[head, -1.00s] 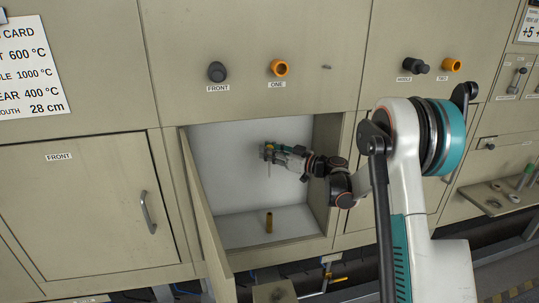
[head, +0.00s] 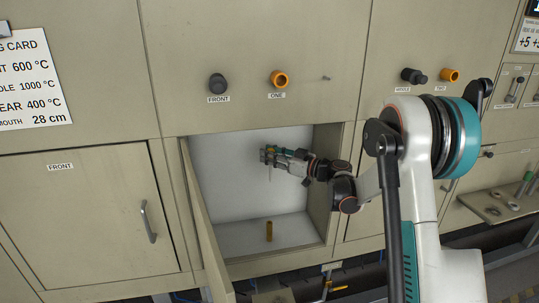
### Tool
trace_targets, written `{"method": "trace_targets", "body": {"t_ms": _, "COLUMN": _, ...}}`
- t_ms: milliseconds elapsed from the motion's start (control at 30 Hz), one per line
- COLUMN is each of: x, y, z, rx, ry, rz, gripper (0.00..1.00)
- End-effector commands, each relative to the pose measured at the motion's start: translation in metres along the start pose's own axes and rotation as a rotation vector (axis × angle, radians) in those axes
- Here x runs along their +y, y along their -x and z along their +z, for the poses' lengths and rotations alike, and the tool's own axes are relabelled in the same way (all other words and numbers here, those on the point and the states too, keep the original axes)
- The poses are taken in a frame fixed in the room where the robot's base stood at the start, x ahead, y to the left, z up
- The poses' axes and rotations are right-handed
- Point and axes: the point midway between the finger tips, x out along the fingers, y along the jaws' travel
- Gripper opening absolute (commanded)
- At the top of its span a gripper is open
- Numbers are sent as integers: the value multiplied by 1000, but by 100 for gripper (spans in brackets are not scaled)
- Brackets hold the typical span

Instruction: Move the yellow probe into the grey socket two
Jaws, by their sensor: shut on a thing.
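My gripper (head: 268,156) is inside the open compartment, well above its floor. It is shut on a small, slender thing, apparently the yellow probe (head: 269,173), whose thin stem hangs straight down below the fingers. The fingers hide its upper part. An upright yellow-brown tube (head: 269,231) stands on the compartment floor, roughly below my gripper and apart from it. An orange-yellow round fitting (head: 450,75) labelled TWO is on the upper panel at right. I cannot make out a grey socket with that label.
The compartment's door (head: 207,225) hangs open at its left side. A black knob (head: 217,83) labelled FRONT and an orange fitting (head: 279,79) labelled ONE are above. A dark knob (head: 413,76) is beside TWO. A shelf (head: 490,205) with small parts is at right.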

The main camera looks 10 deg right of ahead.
Motion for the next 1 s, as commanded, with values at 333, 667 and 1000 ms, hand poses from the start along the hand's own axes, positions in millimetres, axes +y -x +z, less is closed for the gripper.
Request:
{"method": "trace_targets", "body": {"t_ms": 333, "x": -32, "y": 33, "z": 1, "rx": 0, "ry": 0, "rz": 1, "gripper": 0}}
{"method": "trace_targets", "body": {"t_ms": 667, "x": -57, "y": 57, "z": 1, "rx": 0, "ry": 0, "rz": 1, "gripper": 0}}
{"method": "trace_targets", "body": {"t_ms": 1000, "x": -59, "y": 59, "z": 0, "rx": 0, "ry": 0, "rz": 0, "gripper": 0}}
